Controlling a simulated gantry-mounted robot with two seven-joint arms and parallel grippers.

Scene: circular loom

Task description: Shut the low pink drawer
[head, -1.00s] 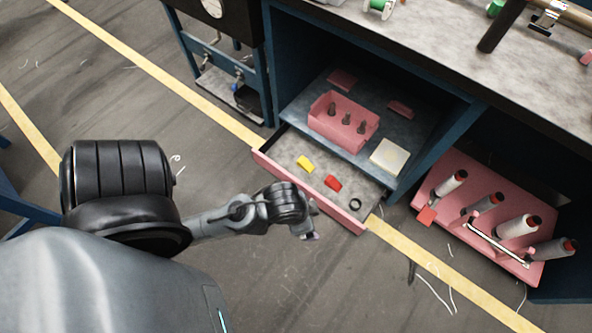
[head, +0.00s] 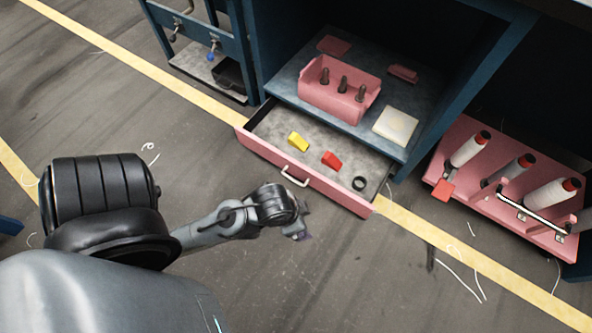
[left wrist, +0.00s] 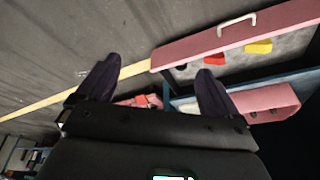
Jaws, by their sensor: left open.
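The low pink drawer (head: 262,150) stands pulled out under the blue cabinet, with a pale bar handle (head: 294,177) on its front. In it lie a yellow piece (head: 298,141), a red piece (head: 332,160) and a black ring (head: 359,183). The drawer front also shows in the left wrist view (left wrist: 190,48). My left gripper (head: 304,236) is in front of the drawer, apart from it, over the floor. In the left wrist view its two dark fingers (left wrist: 155,85) are spread with nothing held between them. My right gripper is in neither view.
Above the drawer, a shelf (head: 290,81) holds a pink block with dark pegs (head: 338,90) and a pale square pad (head: 396,125). A pink rack of thread spools (head: 505,225) stands at right. The floor before the drawer is mostly clear.

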